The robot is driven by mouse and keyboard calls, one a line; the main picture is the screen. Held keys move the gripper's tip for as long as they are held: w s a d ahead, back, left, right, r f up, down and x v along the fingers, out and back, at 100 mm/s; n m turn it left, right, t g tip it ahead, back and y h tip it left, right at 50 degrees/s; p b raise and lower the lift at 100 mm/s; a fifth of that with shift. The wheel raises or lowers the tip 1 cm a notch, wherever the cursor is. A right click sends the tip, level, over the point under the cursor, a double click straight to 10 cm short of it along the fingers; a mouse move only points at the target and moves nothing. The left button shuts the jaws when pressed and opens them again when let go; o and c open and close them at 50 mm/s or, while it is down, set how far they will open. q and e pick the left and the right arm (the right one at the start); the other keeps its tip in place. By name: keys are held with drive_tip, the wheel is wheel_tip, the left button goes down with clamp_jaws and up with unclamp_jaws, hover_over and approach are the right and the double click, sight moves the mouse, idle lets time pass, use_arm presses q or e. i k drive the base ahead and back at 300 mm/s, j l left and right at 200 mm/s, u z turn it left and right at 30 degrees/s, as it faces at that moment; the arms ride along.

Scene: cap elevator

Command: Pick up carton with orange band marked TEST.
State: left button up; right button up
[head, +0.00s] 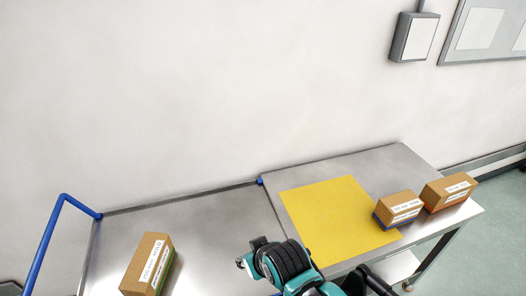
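The carton with an orange band (449,191) stands near the right end of the steel table, brown with white labels. The orange shows low on its sides; I cannot read its label text. Part of my arm, teal with a ribbed black joint, rises at the bottom middle, left of and nearer than this carton. Dark parts beside it at the bottom edge may belong to my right gripper, but no fingertips can be made out. Nothing of mine touches the carton. My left gripper is not in view.
A blue-banded carton (398,209) stands close left of the orange-banded one, at the edge of a yellow mat (328,217). A green-banded carton (148,265) stands on the left steel surface (205,230), beside a blue rail (47,240). The mat's middle is clear.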

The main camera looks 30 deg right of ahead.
sight(438, 195)
drive_tip(key=z, duration=2.55)
drive_tip(key=i+l, duration=0.3)
drive_tip(key=i, duration=0.15)
drive_tip(key=i+l+z, duration=0.1)
drive_tip(key=i+l, duration=0.15)
drive_tip(key=i, duration=0.15)
drive_tip(key=i+l, duration=0.25)
drive_tip(key=i, duration=0.2)
drive_tip(key=i+l+z, duration=0.1)
drive_tip(key=i+l, duration=0.15)
drive_tip(key=i, duration=0.2)
drive_tip(key=i+l+z, duration=0.1)
drive_tip(key=i, duration=0.35)
drive_tip(key=l, duration=0.1)
